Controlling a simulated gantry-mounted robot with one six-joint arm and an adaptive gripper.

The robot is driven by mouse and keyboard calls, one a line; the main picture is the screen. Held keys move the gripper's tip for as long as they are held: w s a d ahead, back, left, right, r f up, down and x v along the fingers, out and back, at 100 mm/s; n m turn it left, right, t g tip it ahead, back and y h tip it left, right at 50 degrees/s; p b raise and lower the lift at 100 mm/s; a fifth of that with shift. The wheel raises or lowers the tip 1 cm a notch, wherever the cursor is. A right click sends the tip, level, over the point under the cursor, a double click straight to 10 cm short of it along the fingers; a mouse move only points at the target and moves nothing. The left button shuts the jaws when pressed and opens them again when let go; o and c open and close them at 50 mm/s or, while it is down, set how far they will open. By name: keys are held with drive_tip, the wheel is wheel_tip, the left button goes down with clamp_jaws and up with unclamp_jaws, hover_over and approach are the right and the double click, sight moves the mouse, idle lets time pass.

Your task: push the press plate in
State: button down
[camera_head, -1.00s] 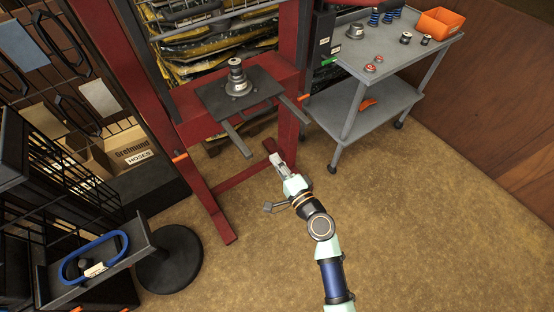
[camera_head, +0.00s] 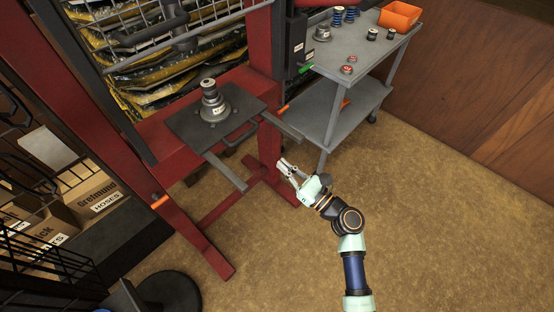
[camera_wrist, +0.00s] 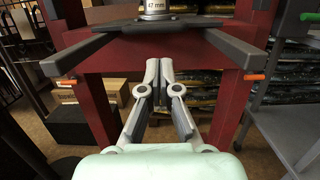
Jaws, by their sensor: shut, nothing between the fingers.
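The press plate (camera_head: 184,124) is a dark flat plate on the red press frame (camera_head: 155,144). It has a bar handle (camera_head: 241,134) along its front edge, and a stepped grey hub (camera_head: 213,104) stands upright on it. Two grey rails stick out in front, a left one (camera_head: 228,172) and a right one (camera_head: 281,125). My gripper (camera_head: 286,166) is shut and empty, in front of and below the plate, apart from it. In the wrist view the fingers (camera_wrist: 160,66) point at the red crossbeam between the left rail (camera_wrist: 95,50) and right rail (camera_wrist: 222,50).
A grey cart (camera_head: 350,60) with an orange bin (camera_head: 400,15) and small parts stands at the right. A wire rack (camera_head: 40,265) and cardboard boxes (camera_head: 90,197) are at the left. The floor (camera_head: 440,220) in front of the press is clear.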

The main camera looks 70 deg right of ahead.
drive_tip(key=b+x, duration=0.2)
drive_tip(key=x, duration=0.9)
drive_tip(key=shift+w+d+b, duration=0.2)
drive_tip(key=shift+w+b, duration=0.15)
drive_tip(key=shift+b, duration=0.05)
drive_tip(key=shift+r, duration=0.1)
